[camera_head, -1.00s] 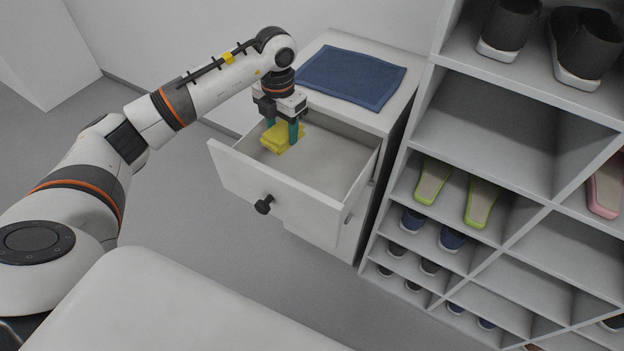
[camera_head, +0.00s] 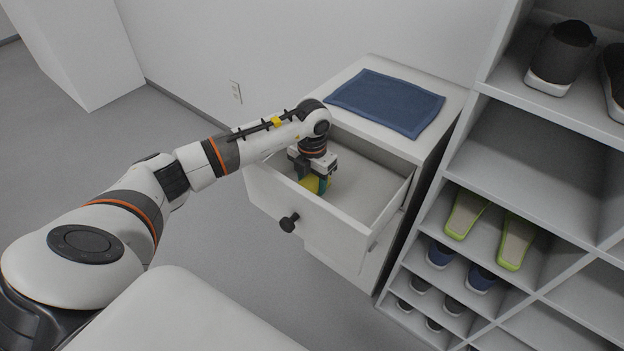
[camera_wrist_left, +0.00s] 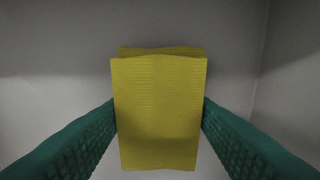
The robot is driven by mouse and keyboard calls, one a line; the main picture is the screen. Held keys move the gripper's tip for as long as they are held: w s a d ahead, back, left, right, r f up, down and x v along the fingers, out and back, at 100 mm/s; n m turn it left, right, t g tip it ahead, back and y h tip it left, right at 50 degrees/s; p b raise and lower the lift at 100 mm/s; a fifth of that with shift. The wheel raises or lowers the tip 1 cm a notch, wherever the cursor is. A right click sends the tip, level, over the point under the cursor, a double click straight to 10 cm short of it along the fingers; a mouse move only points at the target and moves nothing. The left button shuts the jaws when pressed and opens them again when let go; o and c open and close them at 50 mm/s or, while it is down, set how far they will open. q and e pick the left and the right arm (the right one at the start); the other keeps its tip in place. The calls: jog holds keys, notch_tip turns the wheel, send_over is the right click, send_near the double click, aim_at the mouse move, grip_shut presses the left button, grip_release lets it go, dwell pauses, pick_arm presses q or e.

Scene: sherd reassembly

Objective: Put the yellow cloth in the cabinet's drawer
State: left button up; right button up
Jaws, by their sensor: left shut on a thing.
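The yellow cloth (camera_head: 311,184) is a small folded block, low inside the open drawer (camera_head: 355,224) of the white cabinet. My left gripper (camera_head: 322,184) is shut on it and reaches down past the drawer's front wall. In the left wrist view the yellow cloth (camera_wrist_left: 158,110) sits between the two green fingers of my left gripper (camera_wrist_left: 158,130), with grey drawer surfaces around it. The cloth's lower part is hidden in the head view, so I cannot tell whether it touches the drawer bottom. My right gripper is not in view.
A blue cloth (camera_head: 385,100) lies flat on the cabinet top (camera_head: 440,130). A white shoe rack (camera_head: 478,150) with several shoes stands close on the right. The drawer's right part is empty. A dark knob (camera_head: 289,222) sticks out from the drawer front.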

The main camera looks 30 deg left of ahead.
aim_at(312, 182)
pick_arm(q)
jog(key=o, duration=1)
jog(key=shift+c, duration=0.2)
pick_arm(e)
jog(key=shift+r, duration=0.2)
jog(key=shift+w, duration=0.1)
pick_arm(q)
jog(key=shift+r, duration=0.4)
notch_tip(312, 182, up, 11)
jog(key=p, duration=0.1)
jog(key=shift+r, duration=0.2)
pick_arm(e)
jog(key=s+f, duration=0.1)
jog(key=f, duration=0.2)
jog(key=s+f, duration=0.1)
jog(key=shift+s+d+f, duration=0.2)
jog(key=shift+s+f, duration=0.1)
